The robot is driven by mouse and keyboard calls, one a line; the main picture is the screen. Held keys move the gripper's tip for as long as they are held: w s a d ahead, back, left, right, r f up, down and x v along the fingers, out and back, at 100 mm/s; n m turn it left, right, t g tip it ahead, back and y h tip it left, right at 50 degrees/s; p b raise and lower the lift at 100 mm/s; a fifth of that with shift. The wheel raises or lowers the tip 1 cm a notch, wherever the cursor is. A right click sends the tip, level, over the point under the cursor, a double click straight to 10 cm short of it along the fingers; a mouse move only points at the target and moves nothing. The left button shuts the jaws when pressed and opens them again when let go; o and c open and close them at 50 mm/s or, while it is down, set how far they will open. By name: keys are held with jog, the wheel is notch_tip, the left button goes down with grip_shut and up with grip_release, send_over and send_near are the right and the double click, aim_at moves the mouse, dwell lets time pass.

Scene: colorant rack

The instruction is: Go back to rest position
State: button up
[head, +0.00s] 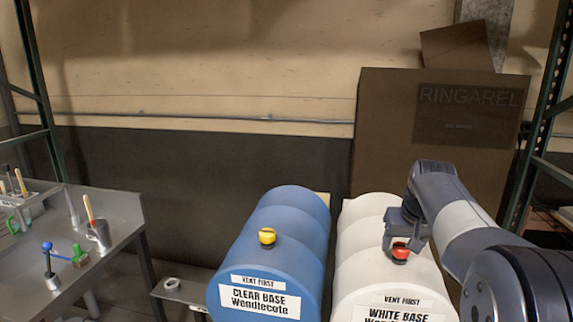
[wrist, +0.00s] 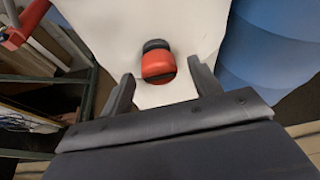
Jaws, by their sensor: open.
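My gripper (head: 402,231) is at the white drum (head: 361,240) on the right in the head view, close above its red cap (head: 400,252). In the wrist view the open fingers of my gripper (wrist: 161,88) stand apart, with the red cap (wrist: 158,66) between and just beyond them. The cap has a dark part behind it. I see a gap between each finger and the cap. The lower part of the cap's base is hidden.
A blue drum (head: 265,265) with a yellow cap (head: 267,237) lies left of the white drum. A metal bench (head: 125,221) with a cup and brushes stands at the left. A large brown box (head: 385,140) and dark rack posts (head: 540,130) are behind. Free air lies above the drums.

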jog(key=n, duration=0.2)
jog(key=n+y+b, duration=0.1)
jog(key=n, duration=0.1)
jog(key=shift+d+f+n+y, duration=0.1)
jog(key=shift+d+n+y, duration=0.1)
jog(key=shift+n+y, duration=0.1)
jog(key=n+y, duration=0.1)
jog(key=n, duration=0.2)
jog(key=shift+g+b, duration=0.4)
jog(key=shift+v, duration=1.05)
